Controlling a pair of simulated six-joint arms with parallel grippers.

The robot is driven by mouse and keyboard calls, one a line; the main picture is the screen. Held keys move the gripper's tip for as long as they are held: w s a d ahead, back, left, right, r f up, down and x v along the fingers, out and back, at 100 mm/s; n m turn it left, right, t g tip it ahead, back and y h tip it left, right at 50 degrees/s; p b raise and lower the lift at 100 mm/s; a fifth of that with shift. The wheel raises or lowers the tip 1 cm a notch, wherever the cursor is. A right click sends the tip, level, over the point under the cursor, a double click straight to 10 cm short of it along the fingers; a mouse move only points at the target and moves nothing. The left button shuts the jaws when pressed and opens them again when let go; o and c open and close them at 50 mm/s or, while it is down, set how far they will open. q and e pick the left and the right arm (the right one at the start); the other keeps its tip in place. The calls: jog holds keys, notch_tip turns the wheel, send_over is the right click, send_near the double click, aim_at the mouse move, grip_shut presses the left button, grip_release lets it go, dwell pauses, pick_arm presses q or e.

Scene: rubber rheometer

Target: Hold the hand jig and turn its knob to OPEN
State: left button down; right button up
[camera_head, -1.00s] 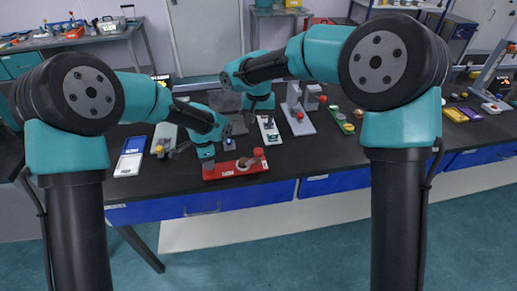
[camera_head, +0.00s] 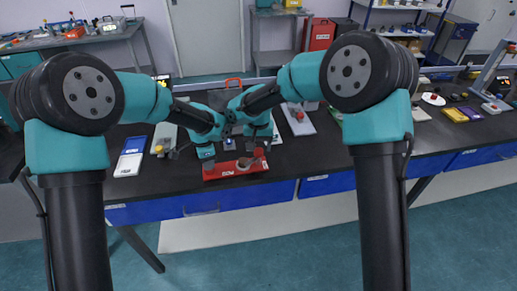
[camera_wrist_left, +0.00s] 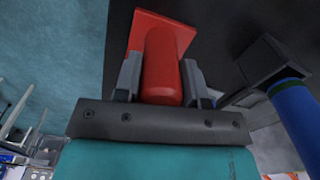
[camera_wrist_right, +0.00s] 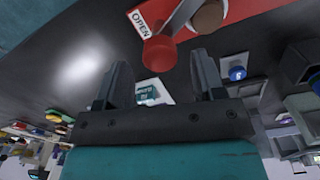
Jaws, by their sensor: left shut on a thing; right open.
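The hand jig is a red plate (camera_head: 235,169) at the front edge of the black bench. My left gripper (camera_wrist_left: 163,78) is shut on its upright red cylindrical handle (camera_wrist_left: 162,70) at the plate's left end. The right wrist view shows the jig's red knob (camera_wrist_right: 159,53), a white OPEN label (camera_wrist_right: 141,23), a grey bar and a brown round part (camera_wrist_right: 208,15). My right gripper (camera_wrist_right: 162,78) is open and empty, with the knob just ahead of the gap between its fingers. In the head view it is low over the jig's right end, partly hiding the knob.
A white device (camera_head: 130,158) and a grey-green box (camera_head: 164,138) stand left of the jig. A grey fixture with a red knob (camera_head: 299,115) stands behind to the right. The bench right of the jig is mostly clear.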

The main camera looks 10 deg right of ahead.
jog(key=shift+f, duration=0.95)
jog(key=c, duration=0.9)
